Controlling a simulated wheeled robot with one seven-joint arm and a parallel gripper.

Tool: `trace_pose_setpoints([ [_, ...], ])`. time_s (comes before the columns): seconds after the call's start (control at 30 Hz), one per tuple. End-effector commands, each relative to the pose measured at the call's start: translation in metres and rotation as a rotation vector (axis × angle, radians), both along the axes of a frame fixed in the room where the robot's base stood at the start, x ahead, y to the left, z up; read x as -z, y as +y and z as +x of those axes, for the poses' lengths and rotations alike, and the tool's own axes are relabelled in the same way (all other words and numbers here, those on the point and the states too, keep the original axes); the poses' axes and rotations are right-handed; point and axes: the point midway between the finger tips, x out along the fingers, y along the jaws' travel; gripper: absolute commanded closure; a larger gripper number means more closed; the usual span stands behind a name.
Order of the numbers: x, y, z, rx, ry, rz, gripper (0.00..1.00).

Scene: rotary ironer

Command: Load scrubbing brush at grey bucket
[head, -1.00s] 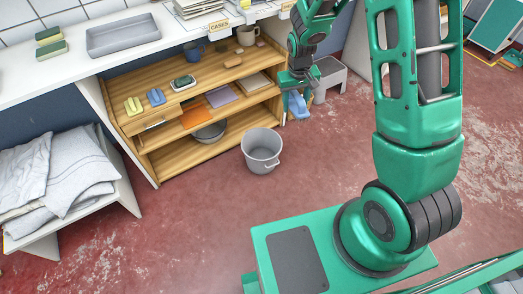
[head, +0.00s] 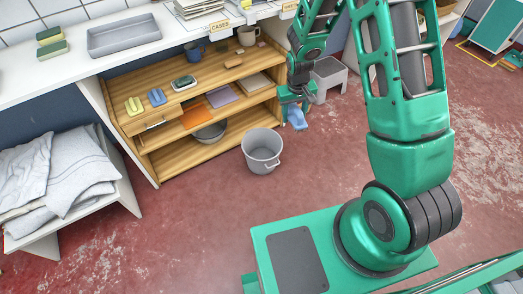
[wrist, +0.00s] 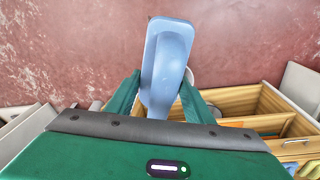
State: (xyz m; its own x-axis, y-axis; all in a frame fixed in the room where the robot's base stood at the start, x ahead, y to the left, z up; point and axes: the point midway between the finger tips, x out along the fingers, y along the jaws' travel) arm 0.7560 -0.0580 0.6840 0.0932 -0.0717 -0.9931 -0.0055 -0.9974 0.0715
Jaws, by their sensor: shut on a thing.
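My gripper (head: 294,103) is shut on the blue scrubbing brush (head: 298,119), which hangs below it in the head view. In the wrist view the brush (wrist: 168,60) stands up between the two green fingers, its light blue back facing the camera. Its bristles cannot be made out. The grey bucket (head: 261,151) stands on the red floor in front of the wooden shelf, its open top facing up and a handle at its right. The brush is to the right of the bucket and farther back, apart from it.
The wooden shelf unit (head: 168,150) stands left of the gripper, holding cloths, a bowl and several small items. A grey step stool (head: 328,78) is close behind the gripper at right. White linen (head: 75,165) lies on a bench at left. Floor around the bucket's front is clear.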

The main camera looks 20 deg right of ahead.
Motion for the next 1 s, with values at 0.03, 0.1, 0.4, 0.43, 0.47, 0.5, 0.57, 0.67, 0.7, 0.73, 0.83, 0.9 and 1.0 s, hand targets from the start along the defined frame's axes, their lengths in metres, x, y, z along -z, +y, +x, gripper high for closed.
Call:
trace_pose_setpoints([
  [0.03, 0.004, 0.000, 0.000, 0.000, 0.001, 0.000, 0.70],
  [0.1, 0.009, 0.000, 0.000, 0.000, 0.000, 0.000, 0.70],
  [0.4, 0.029, -0.001, 0.000, 0.001, 0.001, 0.000, 0.70],
  [0.43, 0.031, -0.001, 0.000, 0.001, 0.001, 0.000, 0.70],
  [0.47, 0.033, -0.001, 0.000, 0.001, 0.001, 0.000, 0.70],
  [0.5, 0.036, -0.001, 0.000, 0.001, 0.001, 0.000, 0.70],
  [0.57, 0.040, -0.001, 0.000, 0.001, 0.001, 0.000, 0.70],
  [0.67, 0.046, -0.001, 0.000, 0.001, 0.000, 0.000, 0.70],
  [0.7, 0.049, -0.001, 0.000, 0.001, 0.001, 0.000, 0.70],
  [0.73, 0.051, -0.001, 0.000, 0.001, 0.001, 0.000, 0.70],
  [0.83, 0.058, -0.001, 0.000, 0.002, 0.000, 0.000, 0.70],
  [0.9, 0.063, -0.001, 0.000, 0.002, 0.000, 0.000, 0.70],
  [1.0, 0.070, -0.001, 0.000, 0.002, 0.001, -0.001, 0.70],
])
